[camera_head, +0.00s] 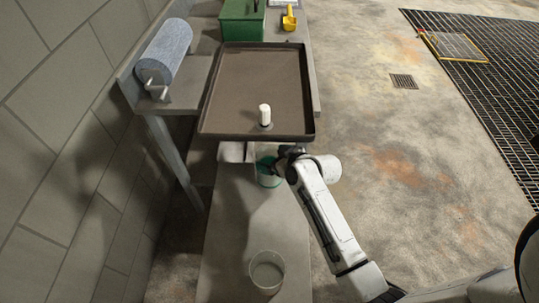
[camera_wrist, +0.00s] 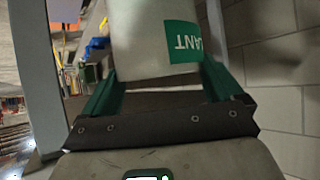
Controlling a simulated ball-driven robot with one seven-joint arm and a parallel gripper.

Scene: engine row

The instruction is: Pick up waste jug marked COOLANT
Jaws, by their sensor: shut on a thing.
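The waste jug is white with a green label, and the letters "ANT" show upside down on it in the wrist view (camera_wrist: 155,40). Its upper part is cut off by the frame. My gripper (camera_wrist: 160,75) is shut on the jug, with a green finger on each side of it. In the head view the jug (camera_head: 268,180) is a small white and green shape beside my gripper (camera_head: 275,165), just below the near edge of the tray. My wrist partly hides it there, and whether it touches the shelf under it I cannot tell.
A dark tray (camera_head: 255,80) holding a small white-capped item (camera_head: 265,114) is above. A clear container (camera_head: 266,270) stands on the lower surface (camera_head: 230,240). A blue roll (camera_head: 168,50), green box (camera_head: 242,20) and yellow scoop (camera_head: 289,18) lie beyond. Open floor (camera_head: 400,130) is right, a block wall left.

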